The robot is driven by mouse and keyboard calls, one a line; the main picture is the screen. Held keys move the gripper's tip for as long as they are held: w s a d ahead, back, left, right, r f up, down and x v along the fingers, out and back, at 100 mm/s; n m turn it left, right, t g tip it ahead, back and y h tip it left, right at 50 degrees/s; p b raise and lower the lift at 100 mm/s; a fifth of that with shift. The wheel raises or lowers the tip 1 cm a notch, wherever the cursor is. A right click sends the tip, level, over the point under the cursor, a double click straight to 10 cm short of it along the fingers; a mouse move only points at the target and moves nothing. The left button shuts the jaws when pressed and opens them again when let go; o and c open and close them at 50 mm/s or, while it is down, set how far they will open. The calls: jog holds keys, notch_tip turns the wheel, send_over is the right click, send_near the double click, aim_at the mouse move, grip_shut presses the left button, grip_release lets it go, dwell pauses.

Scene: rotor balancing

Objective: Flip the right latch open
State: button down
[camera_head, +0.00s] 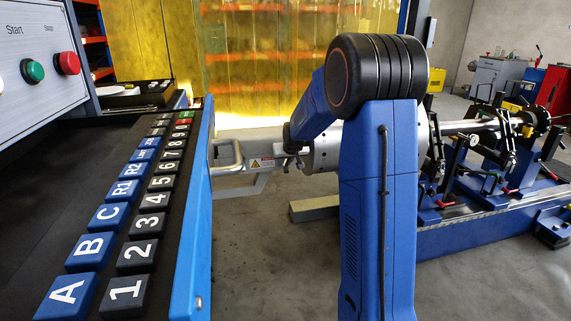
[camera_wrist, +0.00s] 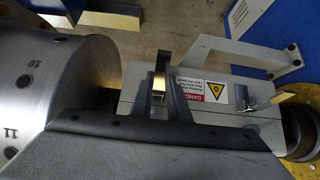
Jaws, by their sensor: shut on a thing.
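A light grey guard housing (camera_wrist: 215,110) with a yellow danger label (camera_wrist: 241,96) fills the middle of the wrist view. It also shows in the head view (camera_head: 262,148), behind the button panel. My gripper (camera_wrist: 165,78) is at the housing's left end, close to the numbered drum. Its dark fingers are shut around a small bright metal piece (camera_wrist: 159,80), which looks like a latch lever. The fingers and wrist hide most of this piece. A second flat lever (camera_wrist: 275,99) sticks out at the housing's other end. In the head view my arm partly hides the gripper.
A numbered steel drum (camera_wrist: 45,90) stands beside the gripper. A grey bar handle (camera_wrist: 245,47) projects from the housing. A button panel (camera_head: 203,200) fills the head view's left side. The blue balancing bench (camera_head: 480,225) is at right, with open floor in front.

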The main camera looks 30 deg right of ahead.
aim_at(286, 171)
jog(key=shift+w+d+r+g+y, duration=0.1)
jog(key=shift+w+r+g+y, duration=0.25)
jog(key=shift+g, duration=0.65)
jog(key=shift+d+r+g+y, duration=0.1)
jog(key=shift+r+g+y, duration=0.3)
jog(key=shift+g, duration=0.6)
jog(key=shift+w+r+g+y, duration=0.2)
jog(key=shift+r+g, duration=0.35)
jog(key=shift+g, duration=0.45)
jog(key=c, duration=1.7)
grip_release()
jog(key=s+r, duration=0.1)
jog(key=r, duration=0.4)
jog(key=s+r, duration=0.1)
jog(key=r, duration=1.1)
jog(key=shift+s+a, duration=0.4)
